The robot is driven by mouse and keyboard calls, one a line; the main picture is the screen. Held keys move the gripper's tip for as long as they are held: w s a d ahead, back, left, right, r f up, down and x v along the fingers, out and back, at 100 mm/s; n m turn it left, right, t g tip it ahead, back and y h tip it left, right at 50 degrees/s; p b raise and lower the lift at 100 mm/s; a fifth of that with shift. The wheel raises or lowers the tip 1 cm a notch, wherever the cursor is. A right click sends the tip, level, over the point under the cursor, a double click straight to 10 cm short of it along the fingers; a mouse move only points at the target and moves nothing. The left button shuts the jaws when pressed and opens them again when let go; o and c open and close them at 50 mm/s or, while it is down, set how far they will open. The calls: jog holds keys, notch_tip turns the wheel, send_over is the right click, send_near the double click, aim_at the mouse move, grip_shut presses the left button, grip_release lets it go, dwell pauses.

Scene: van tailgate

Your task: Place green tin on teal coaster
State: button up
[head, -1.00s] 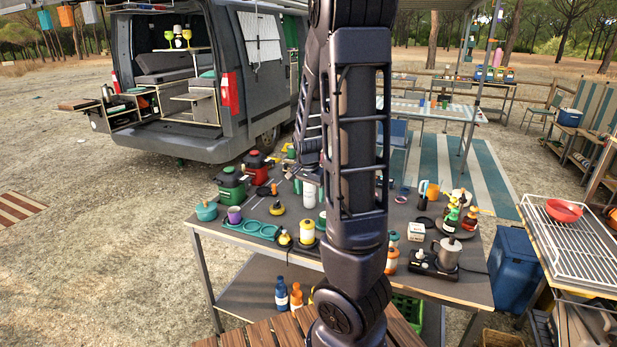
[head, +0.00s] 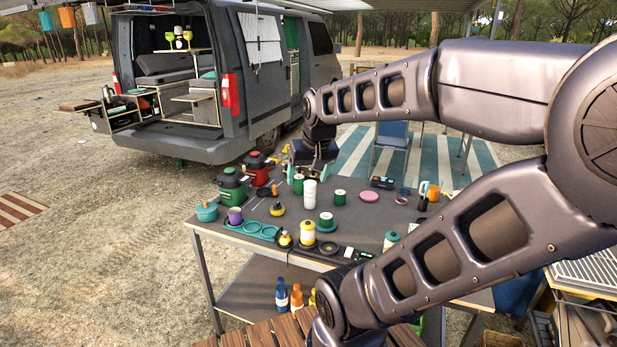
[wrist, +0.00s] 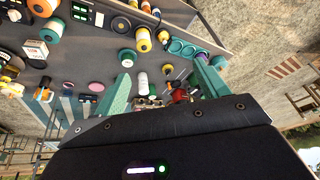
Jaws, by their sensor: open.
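Two green tins with pale tops stand on the grey table: one farther back (head: 340,197), one nearer the front (head: 326,219). A teal tray (head: 255,231) with round recesses lies at the front left. My gripper (wrist: 163,88) is open and empty, with teal fingers, over the table's far side behind the tins; it also shows in the head view (head: 310,180).
A white cylinder (head: 310,194) stands close to my gripper, left of the farther tin. A pink disc (head: 369,196) lies to the right. Green and red pots (head: 231,185) crowd the left side.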

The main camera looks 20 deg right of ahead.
jog(key=shift+s+a+r+n, duration=0.15)
jog(key=shift+s+a+n, duration=0.05)
jog(key=shift+s, duration=0.3)
jog(key=shift+s+a+r+n, duration=0.2)
jog(key=shift+s, duration=0.35)
jog(key=shift+s+a+r+n, duration=0.15)
jog(key=shift+s+a+n, duration=0.05)
jog(key=shift+s, duration=0.3)
